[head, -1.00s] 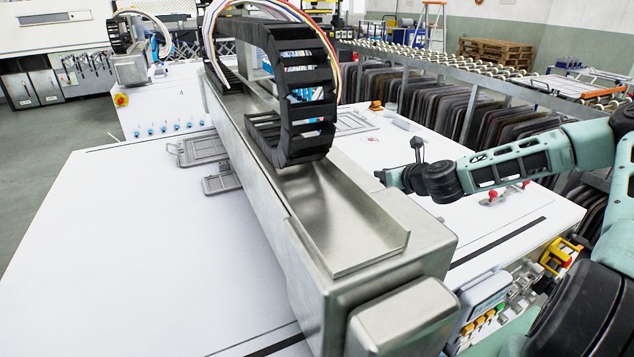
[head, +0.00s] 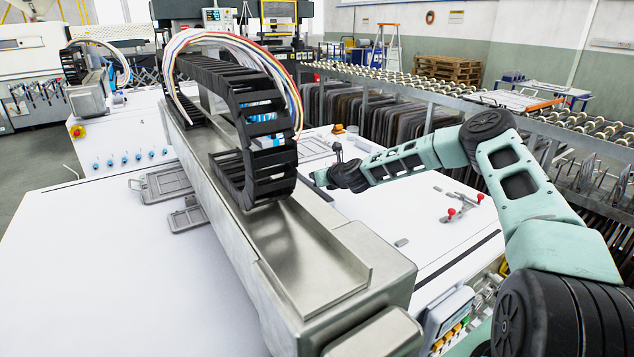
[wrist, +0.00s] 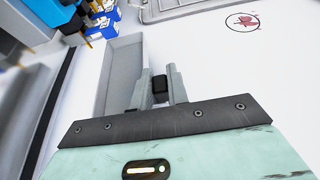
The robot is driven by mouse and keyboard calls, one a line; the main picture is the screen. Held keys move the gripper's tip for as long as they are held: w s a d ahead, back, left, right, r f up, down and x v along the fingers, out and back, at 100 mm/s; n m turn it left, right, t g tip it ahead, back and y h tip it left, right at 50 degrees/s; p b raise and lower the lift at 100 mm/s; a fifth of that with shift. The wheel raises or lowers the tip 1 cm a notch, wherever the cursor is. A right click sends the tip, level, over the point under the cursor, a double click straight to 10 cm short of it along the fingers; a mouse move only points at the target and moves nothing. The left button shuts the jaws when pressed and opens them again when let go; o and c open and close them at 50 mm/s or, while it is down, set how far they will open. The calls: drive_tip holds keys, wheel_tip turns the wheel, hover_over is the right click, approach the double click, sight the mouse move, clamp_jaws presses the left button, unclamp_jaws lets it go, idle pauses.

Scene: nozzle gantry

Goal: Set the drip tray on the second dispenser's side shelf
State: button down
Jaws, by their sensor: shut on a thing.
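My gripper (wrist: 158,90) is shut on a small black piece at the edge of a plain light-grey tray-like part, which I take to be the drip tray (wrist: 118,75). The tray reaches forward and left of the fingers, above the white table. In the head view my gripper (head: 319,178) is small, close to the right side of the metal gantry beam, and its load is hard to make out. Blue-and-white units (wrist: 104,22), apparently the dispensers, are at the wrist view's upper left; blue parts also show behind the cable chain (head: 262,112). I cannot make out the second dispenser's side shelf.
The gantry beam (head: 325,262) runs along the left of my arm, with a black cable chain (head: 265,160) above it. Red-knobbed clamps (head: 455,212) stand on the white table at right. A round red mark (wrist: 242,22) lies on clear white surface.

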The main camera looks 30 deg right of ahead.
drive_tip(key=shift+w+f, duration=0.2)
drive_tip(key=shift+w, duration=0.1)
drive_tip(key=shift+f+p, duration=0.6)
drive_tip(key=shift+f, duration=0.95)
drive_tip(key=shift+f, duration=0.1)
drive_tip(key=c, duration=1.4)
unclamp_jaws()
drive_tip(key=shift+o, duration=0.2)
